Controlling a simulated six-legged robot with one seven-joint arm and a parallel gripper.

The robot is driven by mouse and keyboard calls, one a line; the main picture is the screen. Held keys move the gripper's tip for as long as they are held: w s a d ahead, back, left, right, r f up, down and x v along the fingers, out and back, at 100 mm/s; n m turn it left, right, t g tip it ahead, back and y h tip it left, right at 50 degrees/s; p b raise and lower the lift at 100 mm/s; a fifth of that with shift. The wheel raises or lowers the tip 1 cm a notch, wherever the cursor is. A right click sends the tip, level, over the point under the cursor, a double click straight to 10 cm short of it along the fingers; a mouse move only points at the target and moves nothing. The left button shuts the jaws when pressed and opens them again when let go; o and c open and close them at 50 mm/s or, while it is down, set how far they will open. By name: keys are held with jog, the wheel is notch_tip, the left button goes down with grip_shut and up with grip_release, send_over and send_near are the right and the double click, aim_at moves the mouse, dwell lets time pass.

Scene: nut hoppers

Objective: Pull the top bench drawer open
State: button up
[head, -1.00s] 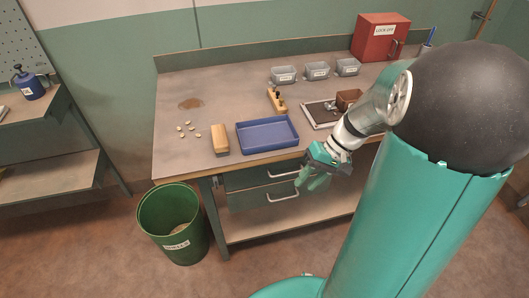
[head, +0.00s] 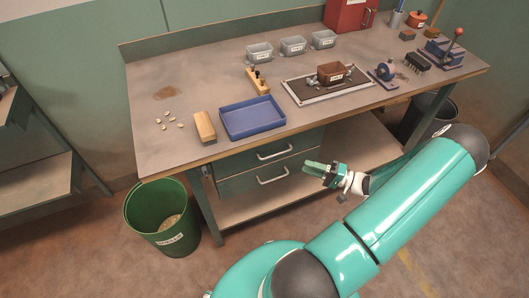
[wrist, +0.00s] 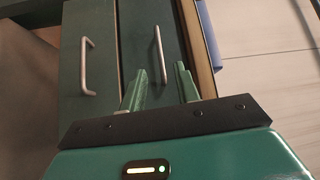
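The bench has two dark green drawers under the left part of its top, both shut. The top drawer (head: 242,163) has a pale bar handle (head: 274,152); the lower drawer (head: 240,188) has a similar handle (head: 272,178). My gripper (head: 308,167) is in front of the drawers, to the right of the handles in the head view. In the wrist view my gripper (wrist: 162,82) is open and empty. There the top handle (wrist: 159,55) shows ahead, between the two fingers, apart from them. The lower handle (wrist: 86,66) is to the left.
A blue tray (head: 285,121) and a wooden block (head: 204,127) stand on the bench (head: 190,95) above the drawers. A green bin (head: 145,217) stands on the floor to the left. A lower shelf (head: 245,207) runs beneath the bench. The floor in front is clear.

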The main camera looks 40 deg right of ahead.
aim_at(277, 154)
jog(key=shift+t, duration=0.5)
jog(key=x, duration=0.8)
jog(key=f+x, duration=0.1)
jog(key=x, duration=0.4)
jog(key=shift+w+d, duration=0.15)
jog(key=shift+d, duration=0.05)
grip_shut()
